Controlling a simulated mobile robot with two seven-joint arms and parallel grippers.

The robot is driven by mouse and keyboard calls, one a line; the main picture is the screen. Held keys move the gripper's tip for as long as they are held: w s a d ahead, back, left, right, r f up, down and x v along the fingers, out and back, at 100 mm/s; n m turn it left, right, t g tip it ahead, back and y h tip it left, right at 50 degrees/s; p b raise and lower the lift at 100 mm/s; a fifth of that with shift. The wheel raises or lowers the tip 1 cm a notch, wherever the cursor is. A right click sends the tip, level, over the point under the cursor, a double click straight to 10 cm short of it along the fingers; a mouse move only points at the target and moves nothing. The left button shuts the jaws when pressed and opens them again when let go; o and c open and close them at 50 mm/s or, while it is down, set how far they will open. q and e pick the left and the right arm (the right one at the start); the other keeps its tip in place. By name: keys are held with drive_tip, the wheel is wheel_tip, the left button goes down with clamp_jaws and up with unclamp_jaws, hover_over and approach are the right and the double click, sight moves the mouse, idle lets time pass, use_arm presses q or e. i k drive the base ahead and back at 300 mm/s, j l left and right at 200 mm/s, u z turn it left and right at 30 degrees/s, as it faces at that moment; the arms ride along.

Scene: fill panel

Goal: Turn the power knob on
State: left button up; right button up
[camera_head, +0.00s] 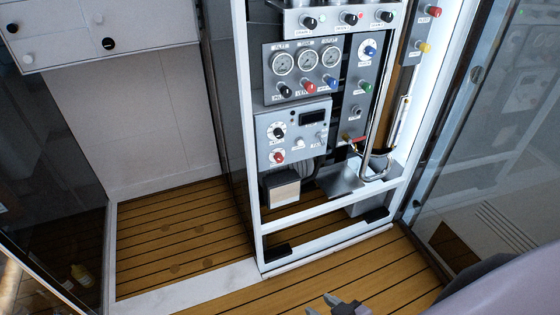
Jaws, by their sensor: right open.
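The fill panel (258,147) stands upright in a white frame in the middle of the view. Its lower grey box has a black-and-white round knob (278,131), a red knob (277,156), a dark display (312,117) and small white controls. The labels are too small to read, so I cannot tell which control is the power knob or how it is set. My right gripper (338,304) is at the bottom edge, open and empty, low in front of the panel and well apart from it. My left gripper is not in view.
Above the box are three round gauges (307,62) with coloured knobs below them. A metal pipe and hose (375,165) run at the panel's right side. Glass panels (500,130) stand at the right. The wooden floor (180,240) in front is mostly clear.

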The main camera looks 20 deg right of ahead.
sight(278, 156)
drive_tip(key=i+l+u, duration=0.1)
drive_tip(key=l, duration=0.35)
drive_tip(key=i+l+u, duration=0.1)
drive_tip(key=i+l, duration=0.15)
drive_tip(key=l, duration=0.2)
drive_tip(key=i+l+u, duration=0.1)
drive_tip(key=l, duration=0.4)
drive_tip(key=i+l+u, duration=0.1)
drive_tip(key=l, duration=0.35)
drive_tip(key=i+l, duration=0.2)
drive_tip(key=l, duration=0.3)
drive_tip(key=i+l+u, duration=0.15)
drive_tip(key=l, duration=0.35)
drive_tip(key=l+u, duration=0.1)
drive_tip(key=l, duration=0.4)
